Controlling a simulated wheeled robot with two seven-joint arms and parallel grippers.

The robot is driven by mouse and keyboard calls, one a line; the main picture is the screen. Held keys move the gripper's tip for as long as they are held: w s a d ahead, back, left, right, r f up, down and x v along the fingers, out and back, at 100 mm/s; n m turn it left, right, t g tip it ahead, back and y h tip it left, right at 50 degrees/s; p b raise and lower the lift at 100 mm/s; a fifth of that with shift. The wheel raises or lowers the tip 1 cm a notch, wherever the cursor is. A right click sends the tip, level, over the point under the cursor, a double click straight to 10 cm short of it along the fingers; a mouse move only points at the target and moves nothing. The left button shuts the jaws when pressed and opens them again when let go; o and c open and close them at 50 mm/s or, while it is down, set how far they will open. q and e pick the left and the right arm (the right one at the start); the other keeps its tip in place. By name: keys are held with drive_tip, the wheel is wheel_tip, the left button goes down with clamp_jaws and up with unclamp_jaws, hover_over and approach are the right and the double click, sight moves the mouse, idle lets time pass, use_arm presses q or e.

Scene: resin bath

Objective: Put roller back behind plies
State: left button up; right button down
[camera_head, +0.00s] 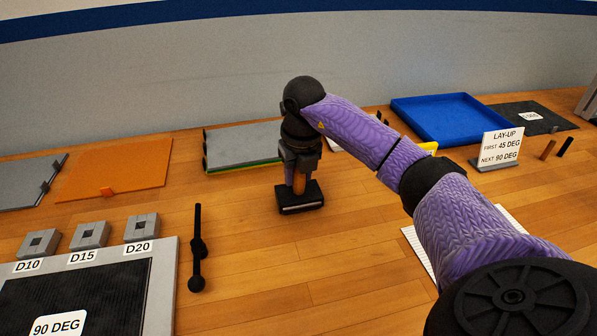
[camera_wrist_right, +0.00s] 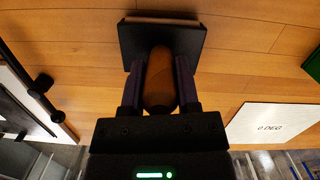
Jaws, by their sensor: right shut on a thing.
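My right gripper (camera_head: 300,168) is shut on the brown handle of the roller (camera_head: 301,197). The roller is upright, with its black head down at the wooden table; I cannot tell whether it touches. The wrist view shows the brown handle (camera_wrist_right: 160,82) between the fingers and the black head beyond it, with a pale strip along its far edge. A stack of grey sheets (camera_head: 243,142) with green and yellow edges lies just behind and left of the gripper. A white sheet marked 0 DEG (camera_wrist_right: 272,128) lies right of the gripper in the wrist view. My left gripper is out of view.
A black bar tool (camera_head: 197,250) lies left of the roller, beside a framed dark panel (camera_head: 168,290) marked 90 DEG. Grey blocks (camera_head: 90,234) stand behind it. An orange mat (camera_head: 115,168), a blue tray (camera_head: 450,118) and a lay-up sign (camera_head: 499,150) stand further off. Table front of the roller is clear.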

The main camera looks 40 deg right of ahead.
drive_tip(key=c, duration=0.6)
unclamp_jaws()
drive_tip(key=shift+c, duration=0.2)
drive_tip(key=shift+o, duration=1.2)
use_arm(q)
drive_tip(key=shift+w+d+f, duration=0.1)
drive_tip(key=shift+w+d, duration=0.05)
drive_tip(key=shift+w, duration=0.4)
use_arm(e)
drive_tip(key=shift+o, duration=0.3)
drive_tip(key=r+p, duration=0.1)
drive_tip(key=r, duration=0.3)
drive_tip(key=s+r+p, duration=0.1)
drive_tip(key=r, duration=0.3)
drive_tip(key=r+p, duration=0.2)
drive_tip(key=r, duration=0.1)
drive_tip(key=shift+s+a+r, duration=0.15)
drive_tip(key=shift+a+r, duration=0.05)
drive_tip(key=shift+r, duration=0.4)
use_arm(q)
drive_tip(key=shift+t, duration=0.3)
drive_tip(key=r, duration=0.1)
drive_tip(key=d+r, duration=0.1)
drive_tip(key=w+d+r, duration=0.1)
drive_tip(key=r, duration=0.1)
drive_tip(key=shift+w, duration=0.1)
